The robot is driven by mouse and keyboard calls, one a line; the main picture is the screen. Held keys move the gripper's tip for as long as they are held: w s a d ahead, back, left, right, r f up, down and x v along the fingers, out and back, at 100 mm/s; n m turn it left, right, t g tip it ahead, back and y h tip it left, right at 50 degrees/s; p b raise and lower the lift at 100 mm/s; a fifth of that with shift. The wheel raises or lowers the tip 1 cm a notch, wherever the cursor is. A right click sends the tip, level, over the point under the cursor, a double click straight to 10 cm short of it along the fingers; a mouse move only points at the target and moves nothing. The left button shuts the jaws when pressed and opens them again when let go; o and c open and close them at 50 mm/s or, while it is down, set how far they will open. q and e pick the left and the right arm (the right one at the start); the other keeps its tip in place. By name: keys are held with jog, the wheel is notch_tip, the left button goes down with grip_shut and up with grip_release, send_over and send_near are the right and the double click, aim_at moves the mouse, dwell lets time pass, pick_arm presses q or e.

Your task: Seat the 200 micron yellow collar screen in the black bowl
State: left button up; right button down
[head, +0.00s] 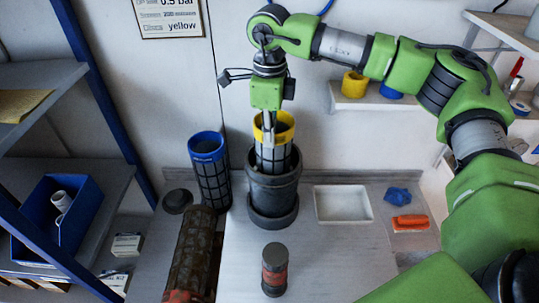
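The yellow collar screen (283,128) stands upright in the head view, its lower part inside the black bowl (273,190). Its yellow collar and some of the dark mesh show above the bowl's rim; how deep its lower end sits is hidden. My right gripper (268,136) points down at the collar, fingers at the near left part of its rim. It appears shut on the collar, though the fingers overlap in this view. My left gripper is not in view.
A blue collar screen (209,170) stands just left of the bowl. A dirty dark screen (190,255) lies at front left. A small dark cylinder with a red band (274,270) stands in front. A white tray (343,204), blue cloth (398,196) and orange item (410,222) lie right.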

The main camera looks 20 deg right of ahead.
aim_at(269, 161)
notch_tip(269, 161, down, 4)
jog(key=shift+f+p, duration=0.25)
jog(key=shift+p, duration=0.3)
notch_tip(269, 161, down, 3)
jog(key=shift+f+p, duration=0.15)
jog(key=shift+p, duration=0.45)
jog(key=shift+w+f, duration=0.1)
jog(key=shift+f, duration=0.2)
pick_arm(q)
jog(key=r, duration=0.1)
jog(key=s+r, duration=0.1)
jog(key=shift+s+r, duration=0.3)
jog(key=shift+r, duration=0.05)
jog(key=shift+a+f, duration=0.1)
pick_arm(e)
jog(key=shift+f, duration=0.2)
jog(key=c, duration=2.3)
grip_release()
jog(key=shift+r, duration=0.1)
jog(key=shift+r, duration=0.1)
